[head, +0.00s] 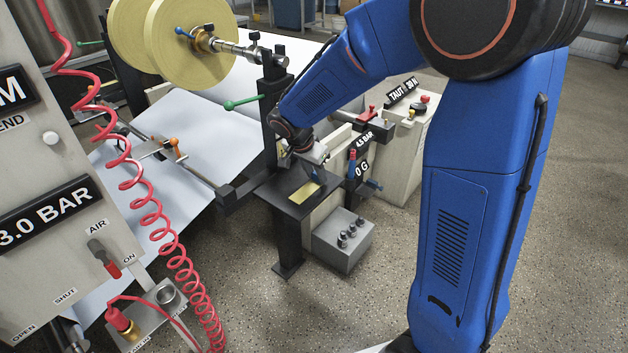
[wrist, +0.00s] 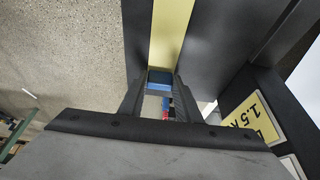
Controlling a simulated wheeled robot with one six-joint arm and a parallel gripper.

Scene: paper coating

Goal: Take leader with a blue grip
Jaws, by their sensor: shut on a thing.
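The leader is a pale yellow strip (head: 304,192) lying over a small dark table in the head view. In the wrist view the yellow strip (wrist: 171,32) runs away from my fingers, and its blue grip (wrist: 159,80) sits between the fingertips. My gripper (wrist: 160,84) is shut on the blue grip. In the head view my gripper (head: 316,170) is low over the far edge of the dark table, and its fingertips are too small to see clearly.
The dark table (head: 277,196) stands by a black post (head: 272,100). A grey box with knobs (head: 343,245) is on the floor side. A white web (head: 190,130), yellow rolls (head: 183,45) and a red coiled hose (head: 150,215) are left.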

